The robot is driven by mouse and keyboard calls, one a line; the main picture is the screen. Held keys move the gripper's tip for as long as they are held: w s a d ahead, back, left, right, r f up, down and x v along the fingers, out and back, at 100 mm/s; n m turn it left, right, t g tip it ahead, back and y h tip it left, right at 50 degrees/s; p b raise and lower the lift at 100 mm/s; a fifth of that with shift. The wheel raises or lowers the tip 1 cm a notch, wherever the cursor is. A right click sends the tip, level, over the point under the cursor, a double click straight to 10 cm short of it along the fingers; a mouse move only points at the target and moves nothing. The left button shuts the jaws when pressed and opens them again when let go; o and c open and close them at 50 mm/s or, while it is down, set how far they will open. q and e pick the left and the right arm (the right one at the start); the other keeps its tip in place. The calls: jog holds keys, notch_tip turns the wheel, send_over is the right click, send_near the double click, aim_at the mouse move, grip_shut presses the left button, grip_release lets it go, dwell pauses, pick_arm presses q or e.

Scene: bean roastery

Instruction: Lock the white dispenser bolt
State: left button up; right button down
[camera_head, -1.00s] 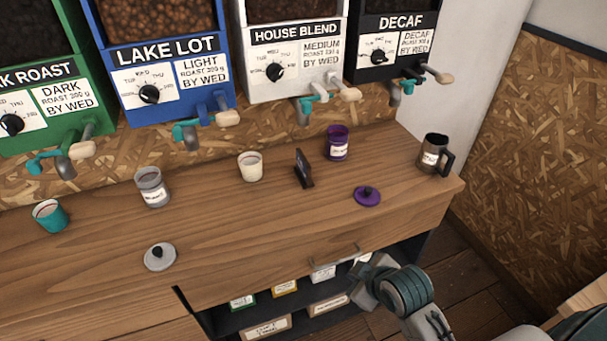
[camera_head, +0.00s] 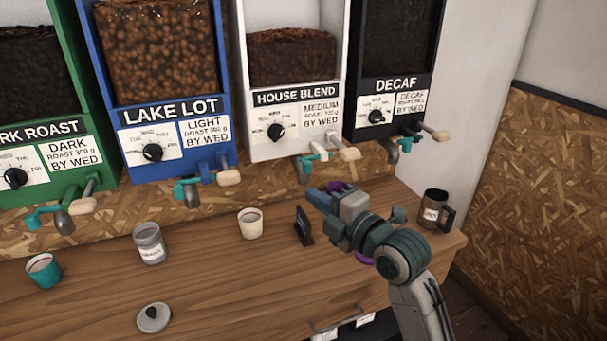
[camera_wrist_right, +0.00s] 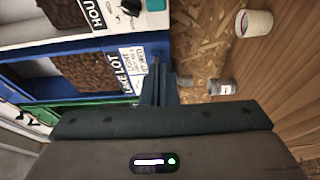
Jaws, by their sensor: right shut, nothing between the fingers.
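The white dispenser (camera_head: 290,100), labelled House Blend, stands between the blue and black ones. Under its front is a bolt with a teal end and a pale handle (camera_head: 349,154), beside a metal spout. My right gripper (camera_head: 315,195) is shut and empty, below and slightly right of that bolt and apart from it, above the counter. In the right wrist view my shut fingers (camera_wrist_right: 160,84) point toward the blue dispenser (camera_wrist_right: 120,75), and part of the white dispenser (camera_wrist_right: 85,20) shows at the top. My left gripper is not in view.
On the counter (camera_head: 240,290) stand a cream cup (camera_head: 250,223), a small dark stand (camera_head: 303,226), a grey jar (camera_head: 149,243), a teal cup (camera_head: 43,270) and a dark mug (camera_head: 433,210). A grey lid (camera_head: 153,317) lies in front. My right arm mostly hides a purple jar and its lid.

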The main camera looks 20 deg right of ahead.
jog(key=w+p, duration=0.6)
jog(key=w, duration=0.3)
jog(key=shift+w+d, duration=0.2)
jog(key=shift+w, duration=0.05)
jog(key=shift+f, duration=0.1)
dwell(0.4)
